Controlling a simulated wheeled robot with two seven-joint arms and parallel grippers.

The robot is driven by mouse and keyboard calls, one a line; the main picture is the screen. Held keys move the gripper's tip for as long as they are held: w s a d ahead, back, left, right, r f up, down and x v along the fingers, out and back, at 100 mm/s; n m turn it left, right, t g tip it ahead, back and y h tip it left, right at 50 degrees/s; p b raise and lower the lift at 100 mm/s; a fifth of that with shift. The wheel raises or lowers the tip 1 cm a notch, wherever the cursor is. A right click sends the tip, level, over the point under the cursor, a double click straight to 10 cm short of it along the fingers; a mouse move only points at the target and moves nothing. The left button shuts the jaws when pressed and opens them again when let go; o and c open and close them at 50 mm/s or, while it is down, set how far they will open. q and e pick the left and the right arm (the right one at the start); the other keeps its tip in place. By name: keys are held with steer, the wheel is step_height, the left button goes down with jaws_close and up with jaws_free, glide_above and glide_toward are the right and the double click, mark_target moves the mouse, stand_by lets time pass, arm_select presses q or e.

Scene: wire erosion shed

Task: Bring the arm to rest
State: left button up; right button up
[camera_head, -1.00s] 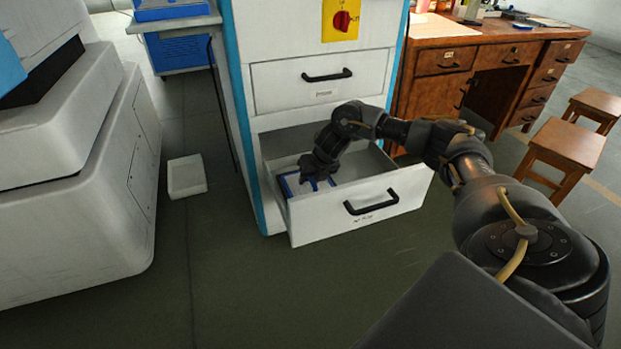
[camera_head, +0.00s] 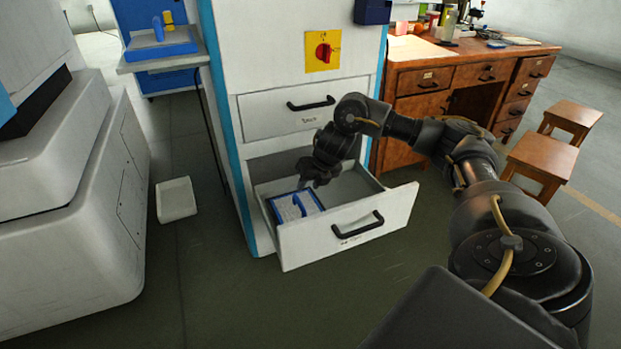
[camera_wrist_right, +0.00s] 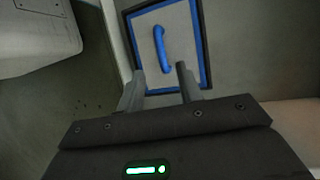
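My right gripper (camera_head: 304,184) hangs above the open lower drawer (camera_head: 345,232) of the white cabinet. The right wrist view shows its two fingers apart with nothing between them (camera_wrist_right: 160,86). In the drawer lies a flat grey-white item with a blue border (camera_head: 285,211) and a blue handle-like bar (camera_head: 299,204). The bar also shows in the right wrist view (camera_wrist_right: 160,48), beyond the fingertips and apart from them. My right arm reaches in from the right. My left gripper is in neither view.
The upper drawer (camera_head: 303,107) is shut, below a red rotary switch (camera_head: 323,51). A white machine (camera_head: 60,220) stands at left, with a white tray (camera_head: 176,199) on the floor. A wooden desk (camera_head: 420,80) and stools (camera_head: 545,157) are at right. The front floor is clear.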

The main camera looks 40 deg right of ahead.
steer(key=shift+s+r, duration=0.15)
steer(key=shift+r, duration=0.15)
stand_by(0.4)
